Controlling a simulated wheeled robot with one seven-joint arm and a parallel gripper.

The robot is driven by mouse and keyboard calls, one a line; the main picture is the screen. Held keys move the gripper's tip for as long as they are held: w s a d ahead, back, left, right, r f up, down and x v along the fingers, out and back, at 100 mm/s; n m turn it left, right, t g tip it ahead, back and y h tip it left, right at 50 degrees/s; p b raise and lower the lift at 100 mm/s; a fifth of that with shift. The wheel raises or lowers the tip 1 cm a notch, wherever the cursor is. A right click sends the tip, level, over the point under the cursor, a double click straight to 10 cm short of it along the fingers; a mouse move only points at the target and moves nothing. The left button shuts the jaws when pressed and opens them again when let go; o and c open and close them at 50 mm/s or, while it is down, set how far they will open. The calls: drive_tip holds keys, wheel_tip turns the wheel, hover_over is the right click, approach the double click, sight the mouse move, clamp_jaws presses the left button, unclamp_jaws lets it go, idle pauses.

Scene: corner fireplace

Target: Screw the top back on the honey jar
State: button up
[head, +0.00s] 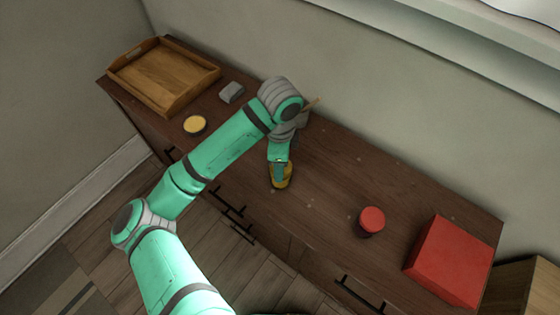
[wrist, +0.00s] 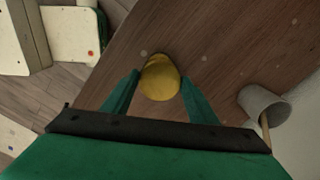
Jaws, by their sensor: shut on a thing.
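My gripper (head: 281,163) points down over the middle of the sideboard and is shut on a yellow, rounded thing (head: 282,181). In the wrist view this yellow thing (wrist: 160,80) sits between my two green fingers. I cannot tell whether it is the honey jar, its top, or both together, nor whether it touches the wood. My fingers and wrist hide part of it in the head view. A low round thing with a yellow top and dark side (head: 194,125) stands apart to the left. A jar with a red top (head: 372,219) stands to the right.
A wooden tray (head: 187,98) lies at the far left of the dark sideboard (head: 335,175), with a small grey block (head: 231,92) beside it. A grey cup (wrist: 263,103) with a wooden stick stands near the wall. A red box (head: 449,261) is at the right end.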

drive_tip(key=shift+m, duration=0.6)
drive_tip(key=shift+m, duration=1.4)
drive_tip(key=shift+m, duration=1.5)
drive_tip(key=o, duration=1.2)
drive_tip(key=shift+o, duration=0.7)
